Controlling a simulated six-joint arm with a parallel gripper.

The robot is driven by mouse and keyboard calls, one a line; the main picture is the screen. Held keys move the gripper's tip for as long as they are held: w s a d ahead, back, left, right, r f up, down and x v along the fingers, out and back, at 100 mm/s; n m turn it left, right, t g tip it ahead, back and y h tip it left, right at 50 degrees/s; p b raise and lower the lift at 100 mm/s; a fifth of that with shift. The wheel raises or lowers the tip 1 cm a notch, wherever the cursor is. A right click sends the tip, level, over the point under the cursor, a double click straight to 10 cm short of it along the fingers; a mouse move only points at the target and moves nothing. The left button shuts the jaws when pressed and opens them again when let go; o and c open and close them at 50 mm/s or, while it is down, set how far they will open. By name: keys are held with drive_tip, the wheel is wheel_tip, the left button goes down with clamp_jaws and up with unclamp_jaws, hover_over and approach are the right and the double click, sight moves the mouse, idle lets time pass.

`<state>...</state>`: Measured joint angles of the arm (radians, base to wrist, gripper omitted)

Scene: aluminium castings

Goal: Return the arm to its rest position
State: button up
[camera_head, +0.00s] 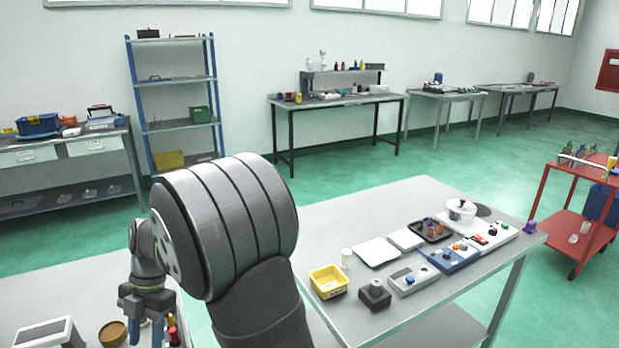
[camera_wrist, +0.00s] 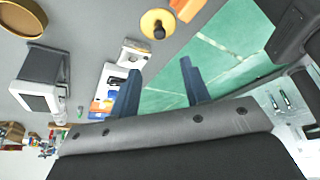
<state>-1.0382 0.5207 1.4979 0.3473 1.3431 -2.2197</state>
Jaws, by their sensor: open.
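My gripper (camera_head: 145,326) hangs at the lower left of the head view, fingers pointing down, above the left grey table (camera_head: 60,290). Its two blue fingers are apart with nothing between them. The wrist view also shows my gripper (camera_wrist: 160,88), with table surface and green floor beyond the fingertips. My own dark arm fills the middle foreground of the head view and hides part of both tables. I cannot tell from these frames how high the fingers are above the left table.
The left table holds a grey-white device (camera_head: 45,334), a brown round dish (camera_head: 112,333) and small items, including a yellow round piece (camera_wrist: 152,22). The right table (camera_head: 345,205) carries a yellow bin (camera_head: 328,282), a blue tray (camera_head: 449,258) and a white pot (camera_head: 461,210). Its back left is clear.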

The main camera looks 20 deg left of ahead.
drive_tip(key=x, duration=1.2)
drive_tip(key=shift+s+f, duration=0.1)
drive_tip(key=shift+f, duration=0.25)
drive_tip(key=r, duration=0.5)
drive_tip(key=shift+w+d, duration=0.1)
drive_tip(key=shift+w, duration=0.15)
drive_tip(key=w+d+r, duration=0.7)
drive_tip(key=d, duration=0.2)
drive_tip(key=w+a+m+y, duration=0.1)
drive_tip(key=w+a+m, duration=0.1)
drive_tip(key=a+m, duration=0.1)
drive_tip(key=w+a+m+t+y, duration=0.1)
drive_tip(key=w+a+m, duration=0.1)
drive_tip(key=a+m, duration=0.2)
drive_tip(key=w+a+m+t+y, duration=0.1)
drive_tip(key=w+a+m, duration=0.1)
drive_tip(key=a+m, duration=0.2)
drive_tip(key=shift+w+a+y, duration=0.2)
drive_tip(key=shift+a+y, duration=0.2)
drive_tip(key=shift+a, duration=0.25)
drive_tip(key=w+a+r+m+t, duration=0.1)
drive_tip(key=w+a+m+t, duration=0.1)
drive_tip(key=a+m, duration=0.5)
drive_tip(key=shift+w+a+r+t+y, duration=0.3)
drive_tip(key=shift+w+a, duration=0.1)
drive_tip(key=shift+w, duration=0.2)
drive_tip(key=shift+o, duration=0.3)
